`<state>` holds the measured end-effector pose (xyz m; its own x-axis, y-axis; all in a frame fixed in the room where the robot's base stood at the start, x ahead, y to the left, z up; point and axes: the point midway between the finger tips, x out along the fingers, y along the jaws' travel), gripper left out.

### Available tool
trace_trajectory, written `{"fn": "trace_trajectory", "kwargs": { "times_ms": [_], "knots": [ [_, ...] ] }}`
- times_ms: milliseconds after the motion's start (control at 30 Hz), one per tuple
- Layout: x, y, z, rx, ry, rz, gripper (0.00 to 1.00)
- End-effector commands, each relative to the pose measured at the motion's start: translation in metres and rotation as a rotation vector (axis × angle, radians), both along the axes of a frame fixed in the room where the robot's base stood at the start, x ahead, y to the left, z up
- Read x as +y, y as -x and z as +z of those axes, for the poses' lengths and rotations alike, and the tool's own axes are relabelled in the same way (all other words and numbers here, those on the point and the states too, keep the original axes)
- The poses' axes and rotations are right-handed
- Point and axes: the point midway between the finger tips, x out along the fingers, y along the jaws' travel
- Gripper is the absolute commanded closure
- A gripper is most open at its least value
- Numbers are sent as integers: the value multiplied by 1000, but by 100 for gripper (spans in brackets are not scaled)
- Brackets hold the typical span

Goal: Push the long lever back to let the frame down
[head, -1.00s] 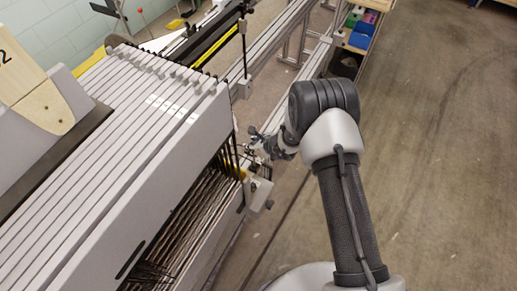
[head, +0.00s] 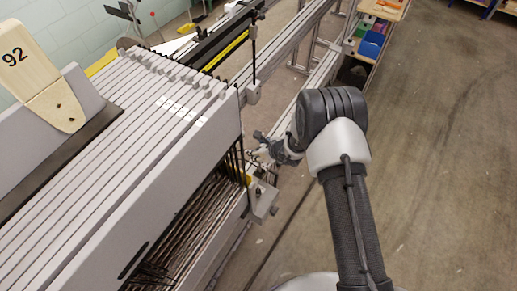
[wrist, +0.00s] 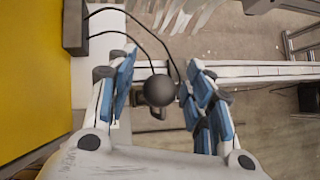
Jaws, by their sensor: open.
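A round black knob (wrist: 159,91) shows in the wrist view. It looks like the end of the long lever, but its shaft is hidden. The knob sits between the blue-padded fingers of my open gripper (wrist: 160,75), with gaps visible at both sides. The lever cannot be made out clearly there.
A metal bracket (head: 262,203) stands just below my gripper. Long aluminium rails (head: 285,52) run behind it. A yellow panel (wrist: 30,75) and black cables are at the left in the wrist view. Open floor (head: 445,150) lies to the right.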

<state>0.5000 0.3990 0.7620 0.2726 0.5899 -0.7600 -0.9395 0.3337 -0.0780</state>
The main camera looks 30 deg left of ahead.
Motion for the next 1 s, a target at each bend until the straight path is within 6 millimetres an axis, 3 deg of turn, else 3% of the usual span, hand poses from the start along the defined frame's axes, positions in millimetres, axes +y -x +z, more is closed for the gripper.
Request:
{"fn": "trace_trajectory", "kwargs": {
  "times_ms": [267,733,1000],
  "knots": [
    [-5,1,5,1,2,-2,53],
    [-57,26,75,-2,-1,-1,53],
    [-71,33,91,0,1,0,53]
  ]
}}
